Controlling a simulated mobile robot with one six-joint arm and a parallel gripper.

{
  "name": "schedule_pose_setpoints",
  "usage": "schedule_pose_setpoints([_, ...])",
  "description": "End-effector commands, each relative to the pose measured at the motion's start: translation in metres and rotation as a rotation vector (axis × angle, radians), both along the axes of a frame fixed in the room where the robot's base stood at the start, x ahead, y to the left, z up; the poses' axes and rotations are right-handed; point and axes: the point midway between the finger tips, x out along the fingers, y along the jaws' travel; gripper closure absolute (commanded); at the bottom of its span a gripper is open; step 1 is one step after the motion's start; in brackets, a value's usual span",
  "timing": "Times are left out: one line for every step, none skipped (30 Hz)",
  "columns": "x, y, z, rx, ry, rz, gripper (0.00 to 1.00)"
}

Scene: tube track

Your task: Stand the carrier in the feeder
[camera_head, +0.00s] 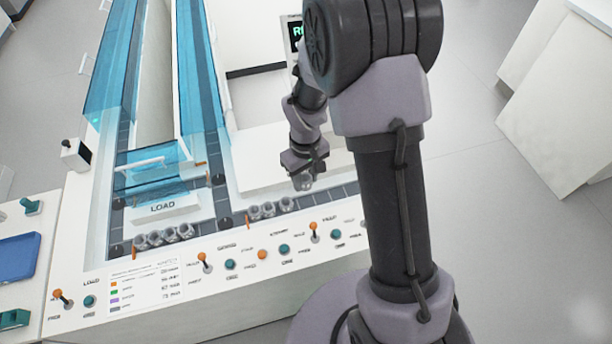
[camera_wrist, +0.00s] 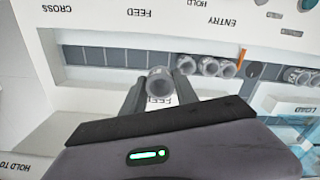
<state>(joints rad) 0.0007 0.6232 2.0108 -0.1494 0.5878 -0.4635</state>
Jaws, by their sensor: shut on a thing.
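My gripper (camera_head: 305,174) is shut on a small grey, cup-like carrier (camera_head: 303,184) above the right part of the dark track. In the wrist view the carrier (camera_wrist: 158,80) sits between my two dark fingertips (camera_wrist: 160,84), its round open end showing. A white block with a partly hidden FEED label (camera_wrist: 158,100) lies behind my gripper in the wrist view. I cannot tell whether the carrier touches the track (camera_wrist: 110,57) or hangs above it. In the head view my arm hides part of the area right of my gripper.
Several other grey carriers (camera_head: 270,210) stand in a row on the track left of my gripper. Another row (camera_head: 163,236) stands near the white LOAD block (camera_head: 165,207). The front panel has orange and teal levers and knobs (camera_head: 230,264). Blue clear lane covers (camera_head: 195,85) rise behind.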

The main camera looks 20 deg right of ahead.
Motion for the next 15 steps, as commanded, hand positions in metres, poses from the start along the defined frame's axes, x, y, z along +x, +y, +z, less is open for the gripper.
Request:
schedule_pose_setpoints([0.000, 0.000, -0.012, 0.000, 0.001, 0.000, 0.87])
schedule_pose_setpoints([0.000, 0.000, -0.016, 0.001, 0.001, -0.001, 0.87])
schedule_pose_setpoints([0.000, 0.000, -0.022, 0.001, 0.001, -0.001, 0.87])
schedule_pose_setpoints([0.000, 0.000, -0.026, 0.001, 0.001, -0.001, 0.87])
schedule_pose_setpoints([0.000, 0.000, -0.031, 0.001, 0.001, -0.001, 0.87])
schedule_pose_setpoints([0.000, 0.000, -0.036, 0.000, 0.001, -0.001, 0.87])
schedule_pose_setpoints([0.000, 0.000, -0.040, 0.000, 0.000, -0.001, 0.87])
schedule_pose_setpoints([0.000, 0.000, -0.044, 0.000, 0.000, 0.000, 0.87])
schedule_pose_setpoints([0.000, 0.000, -0.050, 0.000, 0.000, 0.000, 0.87])
schedule_pose_setpoints([0.000, 0.000, -0.054, 0.000, 0.000, 0.000, 0.87])
schedule_pose_setpoints([0.000, 0.000, -0.059, 0.000, 0.000, 0.000, 0.87])
schedule_pose_setpoints([0.000, 0.000, -0.064, 0.000, 0.001, 0.000, 0.87])
schedule_pose_setpoints([0.000, 0.000, -0.068, 0.000, 0.001, 0.000, 0.87])
schedule_pose_setpoints([0.000, 0.000, -0.072, 0.000, 0.001, 0.000, 0.87])
schedule_pose_setpoints([0.000, 0.000, -0.077, 0.000, 0.001, 0.000, 0.87])
